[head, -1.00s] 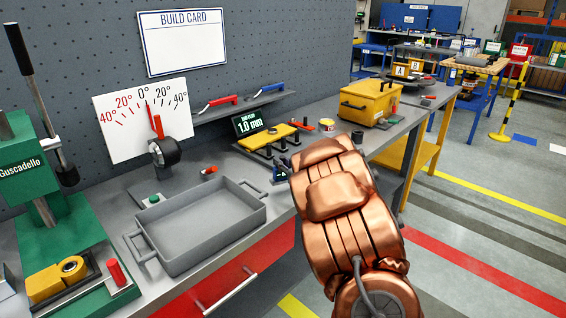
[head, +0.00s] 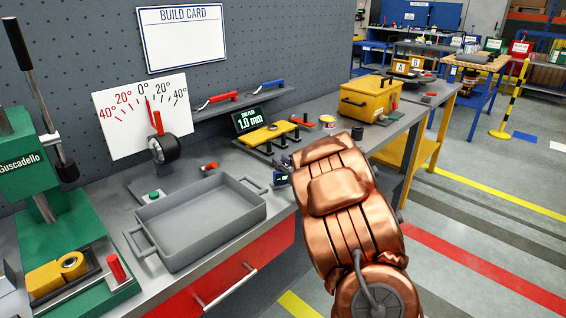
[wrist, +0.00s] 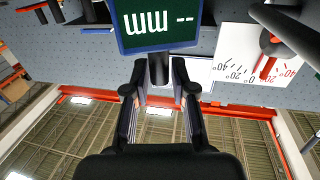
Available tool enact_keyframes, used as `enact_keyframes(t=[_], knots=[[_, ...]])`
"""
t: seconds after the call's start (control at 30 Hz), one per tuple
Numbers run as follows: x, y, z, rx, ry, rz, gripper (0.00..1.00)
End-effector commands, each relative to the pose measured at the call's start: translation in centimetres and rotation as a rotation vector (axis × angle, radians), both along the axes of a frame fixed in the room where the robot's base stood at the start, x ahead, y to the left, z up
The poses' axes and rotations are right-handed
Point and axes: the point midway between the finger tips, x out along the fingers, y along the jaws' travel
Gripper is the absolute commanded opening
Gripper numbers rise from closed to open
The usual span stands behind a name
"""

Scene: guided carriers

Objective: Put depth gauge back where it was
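The depth gauge appears to be the small blue-framed device with a dark display (head: 281,179), beside my arm over the front part of the bench. In the wrist view its display (wrist: 158,22) is large and upside down, reading "-- mm". Its dark round stem (wrist: 159,70) is between the two fingers of my gripper (wrist: 159,82), which look closed on it. In the head view my copper-coloured arm hides my gripper and part of the gauge. Contact between the gauge and the bench cannot be made out.
A grey handled tray (head: 205,220) stands on the bench (head: 115,205), left of the gauge. Behind the gauge are a yellow block fixture (head: 266,136) and a screen reading "1.0 mm" (head: 249,120). A green press (head: 60,240) is at left.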

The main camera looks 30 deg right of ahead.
Motion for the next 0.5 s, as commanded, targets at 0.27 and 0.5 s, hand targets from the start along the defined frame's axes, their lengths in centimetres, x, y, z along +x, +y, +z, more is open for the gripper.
enact_keyframes(t=[0.27, 0.5], knots=[[-0.01, 0.0, -0.01, 0.0, 0.0, 0.0, 0.42], [-0.01, 0.0, 0.63, 0.0, 0.0, 0.0, 0.42]])
